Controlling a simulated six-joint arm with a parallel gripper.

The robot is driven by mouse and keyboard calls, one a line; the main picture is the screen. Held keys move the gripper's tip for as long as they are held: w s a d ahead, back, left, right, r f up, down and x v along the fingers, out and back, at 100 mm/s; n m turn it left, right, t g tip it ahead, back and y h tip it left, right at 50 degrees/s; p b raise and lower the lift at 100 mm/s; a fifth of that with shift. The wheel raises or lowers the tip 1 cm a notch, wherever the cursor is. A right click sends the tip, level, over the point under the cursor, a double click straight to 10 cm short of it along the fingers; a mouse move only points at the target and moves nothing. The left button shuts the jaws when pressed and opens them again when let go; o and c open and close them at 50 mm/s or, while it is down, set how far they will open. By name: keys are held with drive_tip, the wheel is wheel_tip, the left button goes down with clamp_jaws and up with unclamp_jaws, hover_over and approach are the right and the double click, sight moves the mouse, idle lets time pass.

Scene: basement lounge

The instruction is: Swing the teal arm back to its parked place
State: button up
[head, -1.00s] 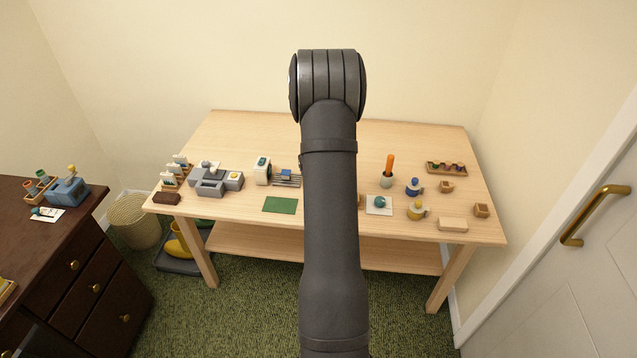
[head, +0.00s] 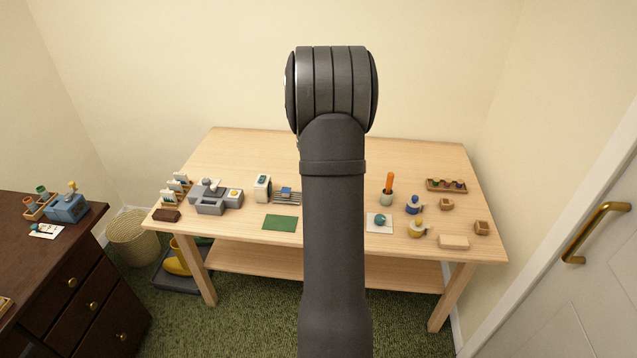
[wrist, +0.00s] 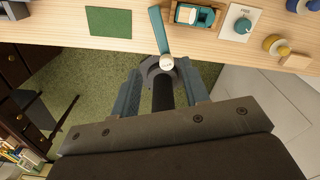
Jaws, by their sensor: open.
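The teal arm (wrist: 158,32) is a flat bar in the wrist view, reaching from the table top out past its front edge. A round white knob (wrist: 166,62) sits at its near end. My gripper (wrist: 161,70) is open, with a blue-grey finger on either side of the knob's line. A grey part and a dark cylinder lie between the fingers. I cannot tell whether any finger touches the knob. In the head view, my own arm hides the gripper and the teal arm.
The wooden table (head: 330,228) holds a green mat (head: 281,223), a white plate with a teal knob (head: 379,223), and a wood-and-teal box (wrist: 194,15) right of the teal arm. Blue and yellow pieces stand farther right. A dark cabinet (head: 75,285) is left, a door (head: 560,300) right.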

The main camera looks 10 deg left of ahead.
wheel_tip(320, 180, up, 4)
drive_tip(key=shift+f, duration=0.1)
drive_tip(key=shift+f+n, duration=0.2)
drive_tip(key=shift+n, duration=0.1)
drive_tip(key=c, duration=0.7)
drive_tip(key=shift+s+d+f+n, duration=0.1)
drive_tip(key=shift+d+f+n, duration=0.15)
drive_tip(key=shift+n, duration=0.25)
clamp_jaws()
wheel_tip(320, 180, down, 16)
drive_tip(key=s+d+n+t+h, duration=0.1)
drive_tip(key=d+n+h, duration=0.1)
drive_tip(key=n, duration=1.4)
drive_tip(key=shift+s+h, duration=0.15)
drive_tip(key=shift+h, duration=0.65)
